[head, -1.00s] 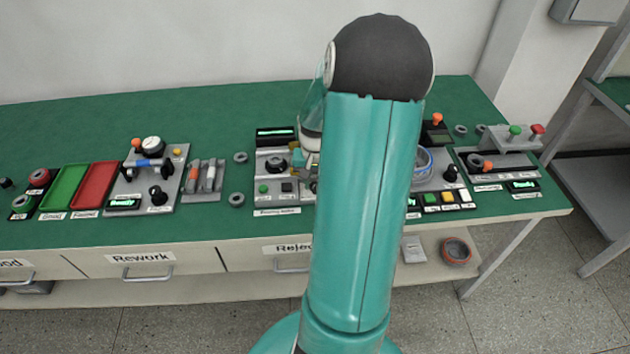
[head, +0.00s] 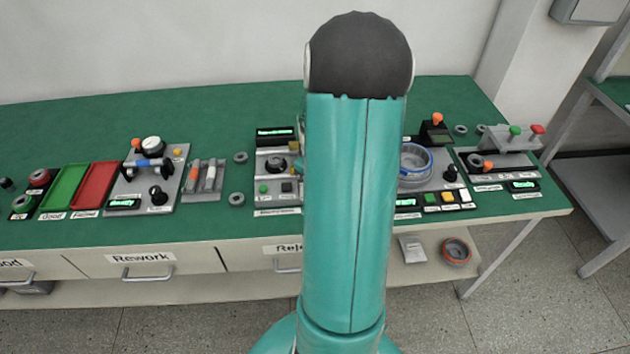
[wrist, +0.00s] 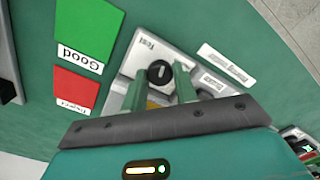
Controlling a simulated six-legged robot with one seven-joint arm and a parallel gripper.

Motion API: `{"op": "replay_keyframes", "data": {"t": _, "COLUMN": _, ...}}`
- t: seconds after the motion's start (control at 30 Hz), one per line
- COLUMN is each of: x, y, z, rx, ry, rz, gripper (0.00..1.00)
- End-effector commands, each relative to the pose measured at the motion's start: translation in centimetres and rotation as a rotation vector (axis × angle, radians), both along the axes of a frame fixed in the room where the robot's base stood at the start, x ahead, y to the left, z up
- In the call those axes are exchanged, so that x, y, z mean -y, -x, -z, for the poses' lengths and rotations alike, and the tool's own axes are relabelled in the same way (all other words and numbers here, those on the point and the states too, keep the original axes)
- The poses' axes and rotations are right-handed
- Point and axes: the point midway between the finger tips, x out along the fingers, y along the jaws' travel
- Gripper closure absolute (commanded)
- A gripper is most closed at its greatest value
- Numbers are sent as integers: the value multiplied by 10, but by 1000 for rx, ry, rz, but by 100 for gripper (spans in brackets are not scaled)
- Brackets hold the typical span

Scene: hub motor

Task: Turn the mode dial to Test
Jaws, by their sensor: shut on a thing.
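The mode dial (wrist: 160,72) is a round black knob with a white mark, on a light grey panel (wrist: 140,66) in the wrist view. A "Test" label (wrist: 148,46) lies just above it there, and another label lies to its right. My gripper (wrist: 159,75) has its two green fingers on either side of the dial, shut on it. The exact direction of the white mark is hard to read. In the head view my arm hides the gripper and the dial.
In the wrist view a green "Good" tray (wrist: 90,25) and a red tray (wrist: 75,92) lie left of the panel. In the head view several stations line the green bench (head: 225,115), including a gauge station (head: 150,182) and a blue-rimmed bowl (head: 416,162).

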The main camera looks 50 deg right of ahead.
Motion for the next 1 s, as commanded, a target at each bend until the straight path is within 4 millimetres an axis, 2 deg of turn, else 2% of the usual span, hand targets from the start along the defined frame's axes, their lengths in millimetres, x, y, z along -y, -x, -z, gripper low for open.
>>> {"op": "replay_keyframes", "data": {"t": 0.2, "x": 0, "y": 0, "z": -1, "rx": 0, "ry": 0, "rz": -187, "gripper": 94}}
{"op": "replay_keyframes", "data": {"t": 0.5, "x": 0, "y": 0, "z": -1, "rx": 0, "ry": 1, "rz": -366, "gripper": 94}}
{"op": "replay_keyframes", "data": {"t": 1.0, "x": 0, "y": 0, "z": -1, "rx": 0, "ry": 1, "rz": -438, "gripper": 94}}
